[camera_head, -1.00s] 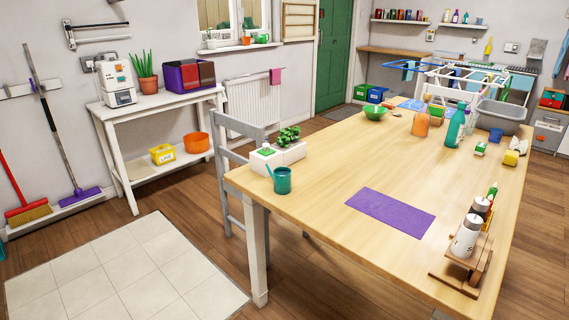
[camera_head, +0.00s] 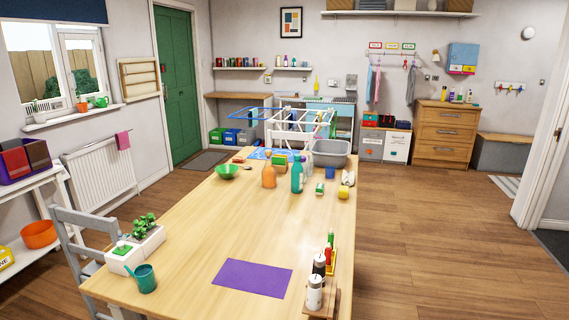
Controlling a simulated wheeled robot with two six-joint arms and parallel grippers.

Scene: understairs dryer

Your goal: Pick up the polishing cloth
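A flat purple rectangle (camera_head: 252,278), cloth or mat, lies on the near part of the wooden table (camera_head: 205,225). A small yellow item (camera_head: 343,192) lies near the table's right edge, with a pale item (camera_head: 348,178) just behind it. I cannot tell for certain which of these is the polishing cloth. A pink cloth (camera_head: 123,140) hangs on the radiator at the left. Neither of my grippers is in view.
A white planter (camera_head: 136,250) and teal cup (camera_head: 146,279) stand at the table's near left. Shakers on a wooden rack (camera_head: 320,300) stand near right. Bottles, a green bowl (camera_head: 227,171) and a grey tub (camera_head: 331,152) stand farther back. The floor right of the table is clear.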

